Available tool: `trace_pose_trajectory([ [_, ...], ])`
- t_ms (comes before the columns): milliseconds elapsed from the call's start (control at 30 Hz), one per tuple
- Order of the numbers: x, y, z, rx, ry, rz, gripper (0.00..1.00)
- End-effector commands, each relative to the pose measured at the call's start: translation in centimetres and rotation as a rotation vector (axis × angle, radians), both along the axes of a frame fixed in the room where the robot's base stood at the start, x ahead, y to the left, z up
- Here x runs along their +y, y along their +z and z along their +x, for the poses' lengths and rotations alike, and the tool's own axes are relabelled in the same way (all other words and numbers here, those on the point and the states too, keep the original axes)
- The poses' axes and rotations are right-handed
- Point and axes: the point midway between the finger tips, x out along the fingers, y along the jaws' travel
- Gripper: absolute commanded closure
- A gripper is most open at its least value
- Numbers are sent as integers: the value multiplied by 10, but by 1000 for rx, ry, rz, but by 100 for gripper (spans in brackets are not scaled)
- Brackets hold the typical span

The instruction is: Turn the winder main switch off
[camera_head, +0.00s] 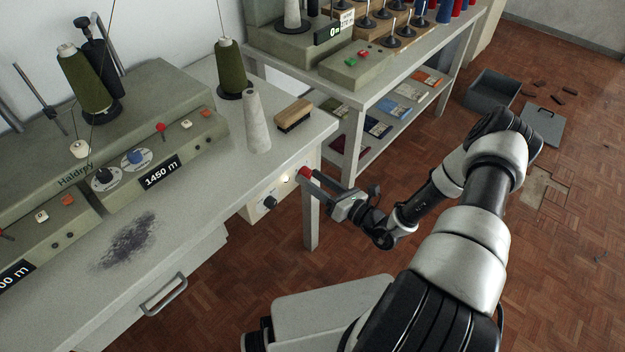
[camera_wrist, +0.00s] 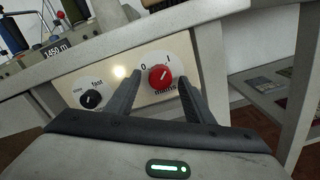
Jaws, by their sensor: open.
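The main switch is a red round knob (camera_wrist: 160,77) on a pale panel under the table edge, with "0" at its upper left, "I" at its upper right and "mains" below. A small pale mark on its face seems to lean toward the "I", though it is small. The red knob (camera_head: 304,172) also shows in the head view, just beyond my fingertips. My gripper (camera_head: 317,186) is open and points at the panel. In the wrist view its fingers stand left and right of the knob; I cannot tell whether they touch it.
A black slow–fast dial (camera_wrist: 91,99) and a lit lamp (camera_wrist: 119,72) sit left of the switch. A table leg (camera_head: 311,222) stands close by. The winder table (camera_head: 215,180) is above, the shelved bench (camera_head: 350,85) behind. Floor around my arm is mostly clear.

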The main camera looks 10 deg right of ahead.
Motion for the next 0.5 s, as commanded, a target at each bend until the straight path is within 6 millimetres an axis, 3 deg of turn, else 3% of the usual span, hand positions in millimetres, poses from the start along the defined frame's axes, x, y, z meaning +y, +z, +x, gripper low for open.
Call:
trace_pose_trajectory([
  [333, 2, 0, 4, 1, -1, 1, 52],
  [500, 2, 0, 3, 1, -1, 1, 81],
])
